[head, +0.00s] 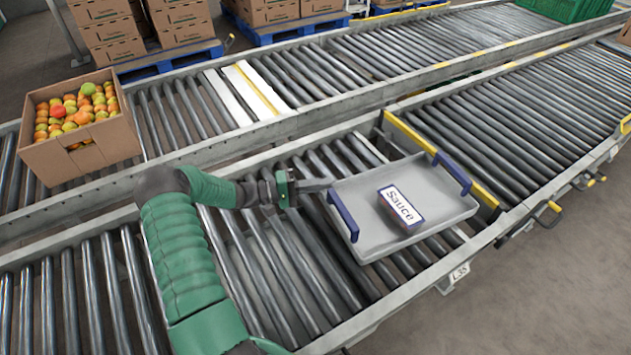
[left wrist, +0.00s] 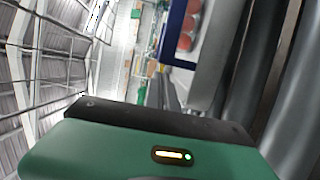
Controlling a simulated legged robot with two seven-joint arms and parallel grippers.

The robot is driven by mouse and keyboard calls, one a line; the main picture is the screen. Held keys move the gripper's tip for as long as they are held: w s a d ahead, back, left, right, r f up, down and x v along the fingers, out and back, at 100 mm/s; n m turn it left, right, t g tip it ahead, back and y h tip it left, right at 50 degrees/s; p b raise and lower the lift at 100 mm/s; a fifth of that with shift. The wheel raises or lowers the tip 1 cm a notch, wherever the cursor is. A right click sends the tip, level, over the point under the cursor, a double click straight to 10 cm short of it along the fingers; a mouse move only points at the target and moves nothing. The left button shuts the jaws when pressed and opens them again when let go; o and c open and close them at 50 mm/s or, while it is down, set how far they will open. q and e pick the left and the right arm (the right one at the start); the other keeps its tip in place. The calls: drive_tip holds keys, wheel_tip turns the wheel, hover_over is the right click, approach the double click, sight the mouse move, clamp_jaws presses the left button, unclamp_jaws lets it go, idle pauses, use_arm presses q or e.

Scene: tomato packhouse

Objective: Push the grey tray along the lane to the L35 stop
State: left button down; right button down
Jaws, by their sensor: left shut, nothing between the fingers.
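The grey tray (head: 450,212), with blue end handles, lies on the lower roller lane and carries a box marked "Sauce" (head: 401,208). Its right end is right by the yellow-topped stop bar (head: 480,190) across the lane; I cannot tell whether they touch. An L35 label (head: 459,273) is on the lane's front rail near that bar. My left gripper (head: 322,185) is shut and empty at the tray's left end, by the rear of the blue handle; contact is unclear. The tray's wall (left wrist: 210,70) also shows in the left wrist view. My right gripper is out of view.
A cardboard box of tomatoes (head: 80,145) stands at the left on the farther lane. Boxes on blue pallets (head: 170,62) stand behind. Beyond the stop bar, the rollers (head: 520,125) are bare. A green crate (head: 565,8) is at the far right.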

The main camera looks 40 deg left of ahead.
use_arm(q)
drive_tip(key=shift+s+d, duration=0.4)
drive_tip(key=shift+d, duration=0.05)
drive_tip(key=shift+a, duration=0.1)
